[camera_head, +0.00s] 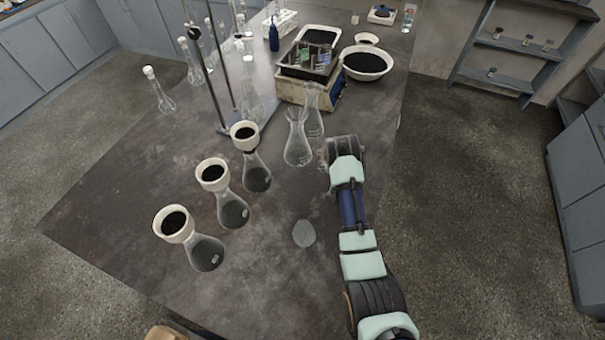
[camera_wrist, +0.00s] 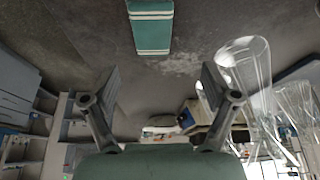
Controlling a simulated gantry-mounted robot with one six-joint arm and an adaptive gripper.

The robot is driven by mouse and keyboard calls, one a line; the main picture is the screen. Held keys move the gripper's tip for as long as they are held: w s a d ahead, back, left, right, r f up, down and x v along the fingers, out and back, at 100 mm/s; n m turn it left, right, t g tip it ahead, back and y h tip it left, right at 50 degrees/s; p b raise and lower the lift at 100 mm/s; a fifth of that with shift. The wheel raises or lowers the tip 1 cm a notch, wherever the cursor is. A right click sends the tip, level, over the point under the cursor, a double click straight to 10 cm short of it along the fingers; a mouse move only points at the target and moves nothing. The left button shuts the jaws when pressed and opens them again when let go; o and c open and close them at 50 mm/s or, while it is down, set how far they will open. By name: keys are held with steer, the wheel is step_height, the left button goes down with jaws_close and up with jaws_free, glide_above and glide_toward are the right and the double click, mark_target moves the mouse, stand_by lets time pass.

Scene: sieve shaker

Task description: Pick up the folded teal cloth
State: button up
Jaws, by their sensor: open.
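The folded teal cloth (camera_wrist: 151,27) shows in the wrist view at the top edge, a narrow teal piece with pale stripes lying on the dark grey surface. Its upper end is cut off by the frame. I cannot make it out in the head view, where my arm covers part of the table. My gripper (camera_wrist: 160,82) is open, with its two fingers wide apart and nothing between them. The cloth appears beyond the fingertips, apart from them. In the head view the end of my arm is near the table's right edge, beside the glass flasks.
Clear flasks (camera_head: 298,142) stand just left of my arm's end; one glass vessel (camera_wrist: 246,62) is close to the right finger in the wrist view. Several funnel-topped flasks (camera_head: 232,208) stand left. The sieve shaker (camera_head: 308,88) and a white bowl (camera_head: 367,75) are behind. The front table is mostly clear.

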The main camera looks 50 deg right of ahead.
steer(key=shift+d+f, duration=0.55)
steer(key=shift+f, duration=0.15)
steer(key=shift+s, duration=0.25)
steer(key=shift+s+a+f, duration=0.1)
steer(key=shift+s+f, duration=0.1)
steer(key=shift+f, duration=0.15)
steer(key=shift+b+x, duration=0.35)
steer(key=shift+x, duration=0.7)
steer(key=b+x, duration=0.1)
steer(key=x, duration=0.1)
steer(key=b+x, duration=0.1)
steer(key=x, duration=0.1)
steer(key=shift+s+a+f, duration=0.15)
steer(key=shift+a+f, duration=0.05)
steer(key=shift+a, duration=0.2)
steer(key=shift+d+f, duration=0.25)
steer(key=shift+f, duration=0.15)
steer(key=shift+f, duration=0.25)
steer(key=shift+c, duration=0.3)
